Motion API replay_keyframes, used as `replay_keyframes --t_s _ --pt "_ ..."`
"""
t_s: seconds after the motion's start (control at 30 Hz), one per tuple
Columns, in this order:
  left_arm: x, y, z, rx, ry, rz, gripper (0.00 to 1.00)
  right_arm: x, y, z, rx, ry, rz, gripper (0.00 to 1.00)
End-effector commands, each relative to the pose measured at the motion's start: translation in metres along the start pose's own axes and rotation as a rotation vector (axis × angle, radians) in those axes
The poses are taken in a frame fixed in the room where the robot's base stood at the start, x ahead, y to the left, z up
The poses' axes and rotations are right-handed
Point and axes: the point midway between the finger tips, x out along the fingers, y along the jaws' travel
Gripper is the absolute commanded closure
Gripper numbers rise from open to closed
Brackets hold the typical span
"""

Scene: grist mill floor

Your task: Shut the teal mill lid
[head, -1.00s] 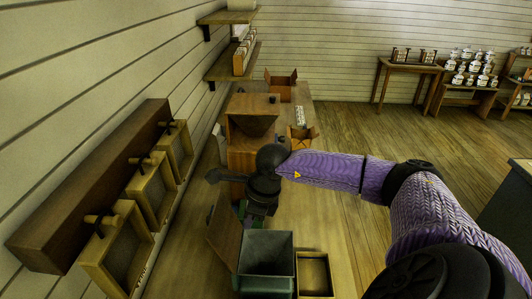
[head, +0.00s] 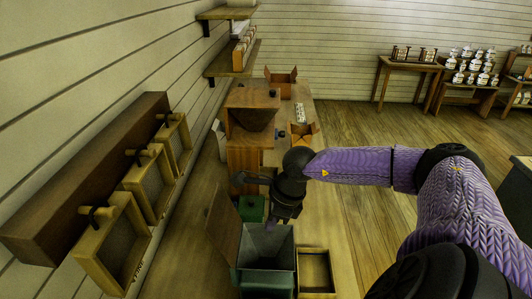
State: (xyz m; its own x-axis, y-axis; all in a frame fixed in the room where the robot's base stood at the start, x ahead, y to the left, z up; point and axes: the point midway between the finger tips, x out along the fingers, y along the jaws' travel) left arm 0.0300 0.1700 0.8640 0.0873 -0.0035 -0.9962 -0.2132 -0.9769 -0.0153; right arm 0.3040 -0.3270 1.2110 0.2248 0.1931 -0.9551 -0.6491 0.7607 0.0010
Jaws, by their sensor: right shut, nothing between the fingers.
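The teal mill box (head: 266,281) stands on the long wooden bench at the bottom middle of the head view, its top open. Its lid (head: 224,222) stands up, tilted, along the box's left side, showing a brown face. My right gripper (head: 271,224) reaches in from the right on its purple arm. It points down over the far edge of the box, to the right of the lid and apart from it. Its fingers are shut and empty, though they show small and dark. My left gripper is not in view.
An open wooden tray (head: 316,271) sits right beside the box. A green block (head: 251,207) and a wooden hopper mill (head: 252,112) stand behind it. Framed sieves (head: 112,244) hang from a wall rail (head: 95,175) on the left. The bench's right strip is clear.

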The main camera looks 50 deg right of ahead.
Motion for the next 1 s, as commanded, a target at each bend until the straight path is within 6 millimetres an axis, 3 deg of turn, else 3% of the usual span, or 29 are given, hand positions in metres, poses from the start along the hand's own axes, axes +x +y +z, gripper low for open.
replay_keyframes --t_s 0.47,1.0 --pt "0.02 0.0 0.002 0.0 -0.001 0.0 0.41 0.021 0.0 -0.027 0.0 0.003 0.0 1.0" --pt "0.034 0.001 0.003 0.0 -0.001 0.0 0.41 0.038 0.0 -0.041 0.0 0.001 -0.001 1.0"
